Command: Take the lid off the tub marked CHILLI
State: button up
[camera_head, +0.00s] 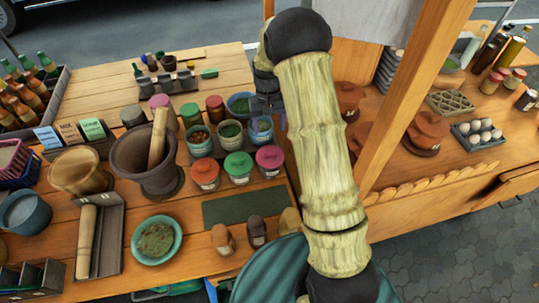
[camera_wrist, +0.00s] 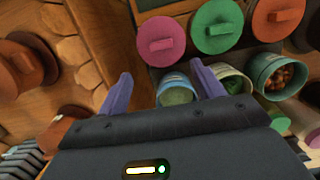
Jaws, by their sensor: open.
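Three lidded tubs stand in a row on the wooden stall: one with a red-orange lid (camera_head: 205,171), one with a green lid (camera_head: 238,164) and one with a pink lid (camera_head: 269,158). The same pink lid (camera_wrist: 160,42), green lid (camera_wrist: 217,25) and red-orange lid (camera_wrist: 278,18) show in the wrist view, each with a bar handle. I cannot read any label, so I cannot tell which tub is CHILLI. My gripper (camera_wrist: 165,86) is open and empty, its purple fingers over the right end of the open tub row, beside the pink-lidded tub. My arm partly hides the gripper in the head view.
Open tubs (camera_head: 200,139) of ingredients stand just behind the lidded ones. A dark mortar with a pestle (camera_head: 146,160) stands to their left. A bare dark green mat (camera_head: 238,206) lies in front. A wooden post (camera_head: 412,100) rises right of my arm.

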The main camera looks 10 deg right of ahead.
jog(key=p, duration=0.1)
send_over(270, 152)
jog(key=f, duration=0.3)
jog(key=w+f, duration=0.1)
jog(key=f, duration=0.1)
jog(key=shift+d+f, duration=0.1)
jog(key=shift+f, duration=0.25)
jog(key=shift+s+f+p, duration=0.25)
jog(key=shift+f+p, duration=0.45)
jog(key=shift+f, duration=0.6)
jog(key=shift+s+f+p, duration=0.2)
jog(key=shift+f+p, duration=0.45)
jog(key=shift+f, duration=0.6)
jog(key=c, duration=1.1)
